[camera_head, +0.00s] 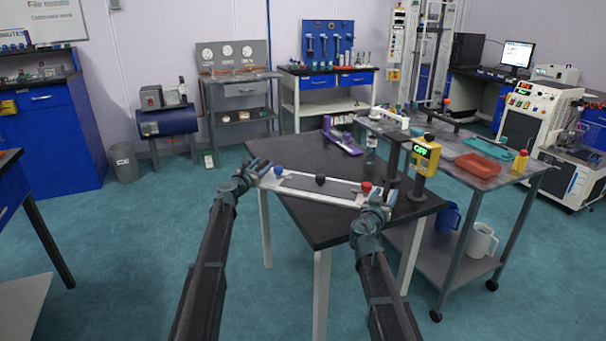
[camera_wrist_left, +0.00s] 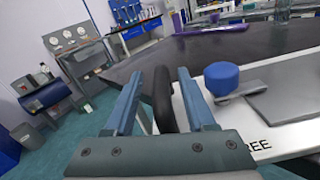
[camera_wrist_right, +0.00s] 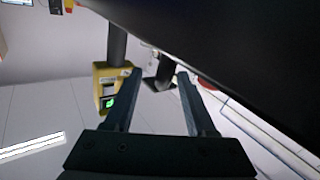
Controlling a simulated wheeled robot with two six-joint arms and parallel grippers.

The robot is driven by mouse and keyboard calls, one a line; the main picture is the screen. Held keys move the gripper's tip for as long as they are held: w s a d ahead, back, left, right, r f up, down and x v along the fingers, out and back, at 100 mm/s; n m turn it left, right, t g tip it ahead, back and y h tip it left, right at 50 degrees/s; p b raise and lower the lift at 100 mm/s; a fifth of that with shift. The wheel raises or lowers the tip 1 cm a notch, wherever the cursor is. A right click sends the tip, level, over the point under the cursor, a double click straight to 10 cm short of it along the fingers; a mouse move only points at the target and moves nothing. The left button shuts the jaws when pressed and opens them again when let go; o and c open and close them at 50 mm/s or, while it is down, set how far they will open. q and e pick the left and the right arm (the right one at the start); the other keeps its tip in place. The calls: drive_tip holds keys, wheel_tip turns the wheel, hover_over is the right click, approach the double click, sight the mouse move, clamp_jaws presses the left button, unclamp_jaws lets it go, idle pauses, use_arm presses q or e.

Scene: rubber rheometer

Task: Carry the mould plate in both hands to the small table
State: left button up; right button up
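Contact there is hard to see.
A yellow device (camera_head: 425,155) and dark posts stand right of the plate. A purple-and-white item (camera_head: 343,137) lies at the table's back. A grey cart (camera_head: 487,176) with a red tray (camera_head: 478,163) adjoins the right side. Floor (camera_head: 150,250) at left is clear.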

use_arm(q)
drive_tip(key=shift+s, duration=0.15)
use_arm(e)
drive_tip(key=shift+a, duration=0.1)
use_arm(q)
drive_tip(key=shift+s, duration=0.25)
drive_tip(key=v, duration=1.1)
use_arm(e)
drive_tip(key=v, duration=1.2)
use_arm(q)
drive_tip(key=shift+a, duration=0.1)
